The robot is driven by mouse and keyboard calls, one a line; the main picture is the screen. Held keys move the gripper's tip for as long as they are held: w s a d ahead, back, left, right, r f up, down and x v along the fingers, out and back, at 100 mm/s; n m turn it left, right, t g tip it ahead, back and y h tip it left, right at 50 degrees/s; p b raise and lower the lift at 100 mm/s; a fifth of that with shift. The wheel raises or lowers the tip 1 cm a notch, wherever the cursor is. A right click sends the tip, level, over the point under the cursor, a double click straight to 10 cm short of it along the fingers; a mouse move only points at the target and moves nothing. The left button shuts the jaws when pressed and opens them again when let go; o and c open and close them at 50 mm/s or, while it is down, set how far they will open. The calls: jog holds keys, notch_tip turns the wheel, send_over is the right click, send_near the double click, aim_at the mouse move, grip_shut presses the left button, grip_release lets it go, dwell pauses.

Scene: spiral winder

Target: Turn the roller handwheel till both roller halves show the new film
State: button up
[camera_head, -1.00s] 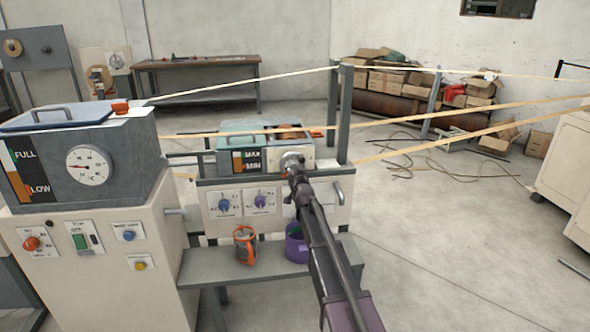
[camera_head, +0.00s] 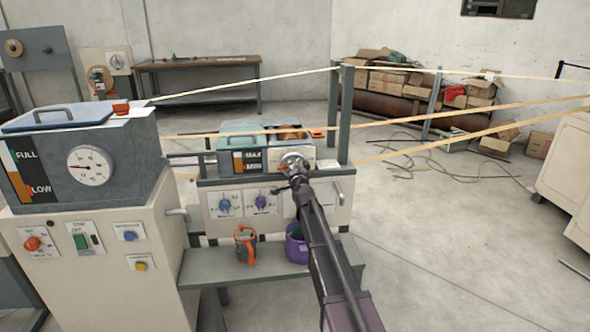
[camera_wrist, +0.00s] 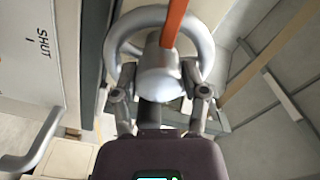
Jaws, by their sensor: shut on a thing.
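The silvery roller handwheel (camera_head: 292,159) is on the front of the box with the MAX/MIN gauge. It also shows in the wrist view as a thick metal ring (camera_wrist: 206,45) around a hub, with an orange bar (camera_wrist: 172,22) across its upper part. My gripper (camera_wrist: 161,92) is shut on the handwheel, its fingers on either side of the hub area. In the head view my gripper (camera_head: 296,173) reaches it from below. The brown-orange roller (camera_head: 290,132) sits behind the wheel, partly hidden by a tan strand. I cannot tell whether its two halves show the new film.
A grey shelf (camera_head: 215,267) below holds an orange-handled container (camera_head: 245,246) and a purple pot (camera_head: 297,248). A handle marked SHUT (camera_wrist: 42,140) is left of the wheel. Right floor is mostly open.

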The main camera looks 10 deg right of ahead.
jog(key=shift+w+r, duration=0.1)
jog(key=shift+w, duration=0.25)
jog(key=o, duration=1.1)
jog(key=shift+d, duration=0.1)
jog(key=shift+s, duration=0.1)
jog(key=shift+s, duration=0.2)
jog(key=s, duration=1.1)
jog(key=shift+s, duration=0.35)
